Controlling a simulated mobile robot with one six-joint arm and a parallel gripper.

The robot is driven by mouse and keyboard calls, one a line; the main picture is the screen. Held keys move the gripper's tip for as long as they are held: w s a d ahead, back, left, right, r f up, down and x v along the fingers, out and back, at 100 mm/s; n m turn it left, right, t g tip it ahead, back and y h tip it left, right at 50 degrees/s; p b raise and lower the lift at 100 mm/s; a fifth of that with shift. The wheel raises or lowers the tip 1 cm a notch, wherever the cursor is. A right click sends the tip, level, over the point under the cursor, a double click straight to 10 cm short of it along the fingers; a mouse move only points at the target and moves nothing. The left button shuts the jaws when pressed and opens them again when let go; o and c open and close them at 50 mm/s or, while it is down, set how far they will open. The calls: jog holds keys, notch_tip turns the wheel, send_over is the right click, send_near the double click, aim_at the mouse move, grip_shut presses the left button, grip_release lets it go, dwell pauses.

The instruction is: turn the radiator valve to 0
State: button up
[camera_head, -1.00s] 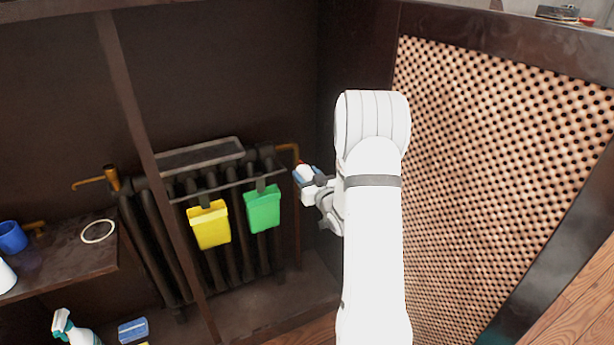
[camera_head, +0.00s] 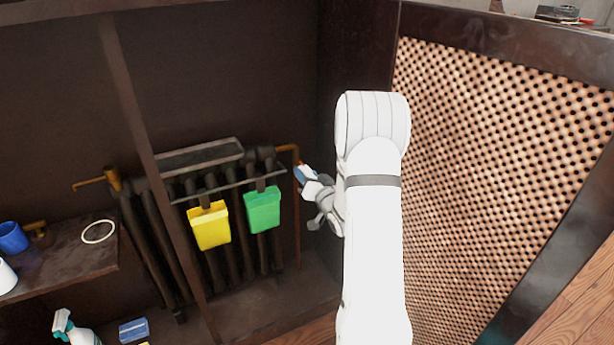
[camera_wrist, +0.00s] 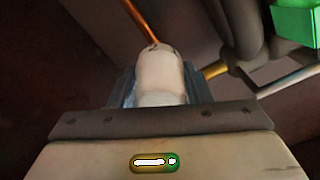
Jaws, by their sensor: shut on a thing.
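The radiator valve is a rounded white knob (camera_wrist: 160,76) in the middle of the wrist view, with a small dark mark near its far end. My gripper (camera_wrist: 158,88) is shut on it, with one bluish finger on each side. In the head view my gripper (camera_head: 305,177) is at the right end of the dark radiator (camera_head: 237,262), beside the copper pipe (camera_head: 297,215). There the knob is mostly hidden by the fingers. The number the valve points to cannot be read.
A yellow container (camera_head: 210,226) and a green container (camera_head: 262,210) hang on the radiator's front, left of my gripper. A perforated panel (camera_head: 490,170) stands close on the right. A shelf (camera_head: 60,268) with a blue mug (camera_head: 12,237) is at the left.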

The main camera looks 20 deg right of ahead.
jog(key=m+p, duration=0.1)
jog(key=m, duration=0.5)
jog(key=shift+d+m, duration=0.1)
jog(key=shift+m, duration=0.2)
jog(key=m+p, duration=0.1)
jog(key=m, duration=0.2)
jog(key=m+p, duration=0.1)
jog(key=m, duration=0.1)
jog(key=shift+d+f+m, duration=0.1)
jog(key=shift+f+m, duration=0.1)
jog(key=shift+m, duration=0.2)
jog(key=o, duration=1)
jog(key=shift+c, duration=0.2)
jog(key=s+p, duration=0.2)
jog(key=s, duration=0.5)
jog(key=shift+s, duration=0.4)
jog(key=shift+d, duration=0.1)
